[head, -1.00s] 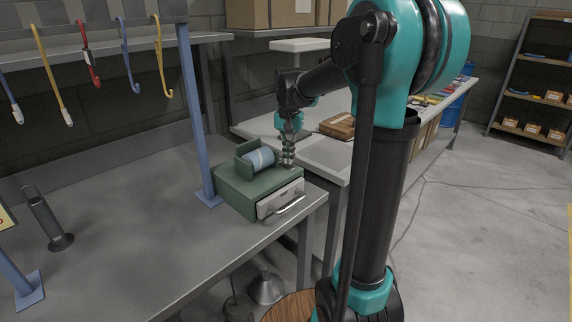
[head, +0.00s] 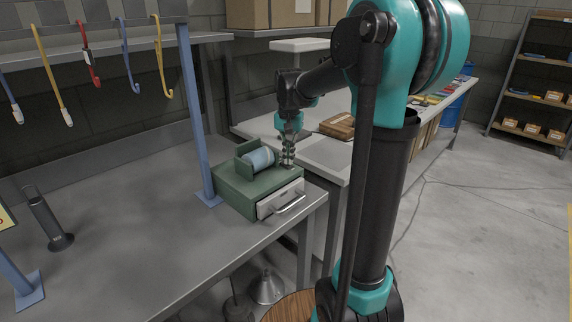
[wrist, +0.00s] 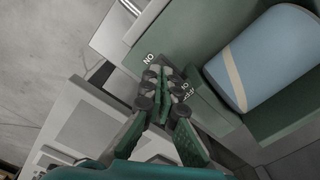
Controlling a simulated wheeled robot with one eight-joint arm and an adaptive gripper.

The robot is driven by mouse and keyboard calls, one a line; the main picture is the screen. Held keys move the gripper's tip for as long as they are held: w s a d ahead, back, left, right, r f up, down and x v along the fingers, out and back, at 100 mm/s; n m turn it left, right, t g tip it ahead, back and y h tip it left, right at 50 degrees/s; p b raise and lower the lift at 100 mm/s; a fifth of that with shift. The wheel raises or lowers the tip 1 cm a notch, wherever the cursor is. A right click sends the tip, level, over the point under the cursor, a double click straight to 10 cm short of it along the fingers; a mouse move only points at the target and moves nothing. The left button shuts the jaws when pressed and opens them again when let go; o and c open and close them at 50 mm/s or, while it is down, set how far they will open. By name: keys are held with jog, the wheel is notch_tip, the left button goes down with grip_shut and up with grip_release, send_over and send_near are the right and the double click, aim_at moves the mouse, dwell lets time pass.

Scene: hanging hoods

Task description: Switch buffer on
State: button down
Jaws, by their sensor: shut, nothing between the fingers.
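The buffer is a green box (head: 233,192) on the grey bench, with a light-blue roller (head: 258,159) held in a green bracket on top. In the wrist view the roller (wrist: 265,55) has a pale stripe. My gripper (head: 287,165) is shut and empty, pointing down at the right back part of the box top. In the wrist view my gripper's fingertips (wrist: 160,73) are together over the box top, between a white "ON" label (wrist: 149,59) and a partly covered label (wrist: 187,89). The switch itself is hidden behind the fingers; I cannot tell its position or whether they touch it.
A white drawer (head: 279,201) with a bar handle is in the front of the box. A blue post (head: 196,120) stands close on its left. Coloured hooks (head: 89,60) hang at the upper left. A brown box (head: 338,126) lies on the bench behind. The bench's middle is clear.

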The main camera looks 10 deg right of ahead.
jog(key=shift+r, duration=3.1)
